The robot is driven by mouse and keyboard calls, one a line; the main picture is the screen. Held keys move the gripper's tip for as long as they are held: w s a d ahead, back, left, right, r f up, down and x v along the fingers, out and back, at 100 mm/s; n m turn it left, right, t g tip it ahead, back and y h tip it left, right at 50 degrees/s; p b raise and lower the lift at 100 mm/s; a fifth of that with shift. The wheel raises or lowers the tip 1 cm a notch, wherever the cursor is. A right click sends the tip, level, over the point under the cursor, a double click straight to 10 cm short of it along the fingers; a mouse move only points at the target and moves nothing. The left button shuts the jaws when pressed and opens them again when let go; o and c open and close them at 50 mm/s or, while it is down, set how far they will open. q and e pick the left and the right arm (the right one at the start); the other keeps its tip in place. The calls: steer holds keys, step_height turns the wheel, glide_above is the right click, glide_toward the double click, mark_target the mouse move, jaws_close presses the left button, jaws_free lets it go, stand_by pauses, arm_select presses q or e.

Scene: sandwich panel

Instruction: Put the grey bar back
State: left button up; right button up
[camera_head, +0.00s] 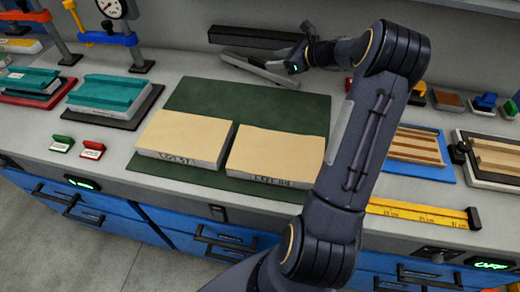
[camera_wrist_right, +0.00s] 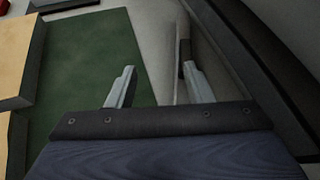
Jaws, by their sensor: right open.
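The grey bar (camera_head: 262,70) lies slanted on the bench behind the green mat, its near end by the mat's back edge. My right gripper (camera_head: 297,62) is low over the bench, close to the right part of the bar. In the right wrist view its two fingers (camera_wrist_right: 158,88) stand apart, and I see no object clearly held between them. A dark grey strip runs beside the right finger there, but I cannot tell for sure that it is the bar. A long black rail (camera_head: 255,38) lies along the back of the bench. My left gripper is out of view.
Two tan-topped panels (camera_head: 184,137) (camera_head: 276,155) lie on the green mat (camera_head: 215,97). Teal blocks (camera_head: 101,90) and clamps stand at left. A blue tray (camera_head: 432,169) with wooden strips and a yellow ruler (camera_head: 420,211) lie at right. My right arm hides part of the bench.

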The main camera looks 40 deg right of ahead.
steer(key=s+a+r+n+g+y, duration=0.1)
steer(key=s+a+r+n+g, duration=0.15)
steer(key=s+a+n, duration=0.4)
steer(key=s+a+r+n+g, duration=0.1)
steer(key=s+a+r+n, duration=0.25)
steer(key=a, duration=0.65)
steer(key=s+a+r+n+g+y, duration=0.1)
steer(key=s+a+r+n, duration=0.1)
steer(key=s+a+n, duration=0.5)
steer(key=s+a+f+n+g+h, duration=0.1)
steer(key=s+a+f+n, duration=0.2)
steer(key=s+n, duration=0.3)
steer(key=s+a+f+n+g+h, duration=0.1)
steer(key=s+a+f+n, duration=0.3)
steer(key=s+a+n, duration=0.2)
steer(key=shift+s+a+h, duration=0.15)
steer(key=shift+s+h, duration=0.15)
steer(key=shift+s, duration=0.2)
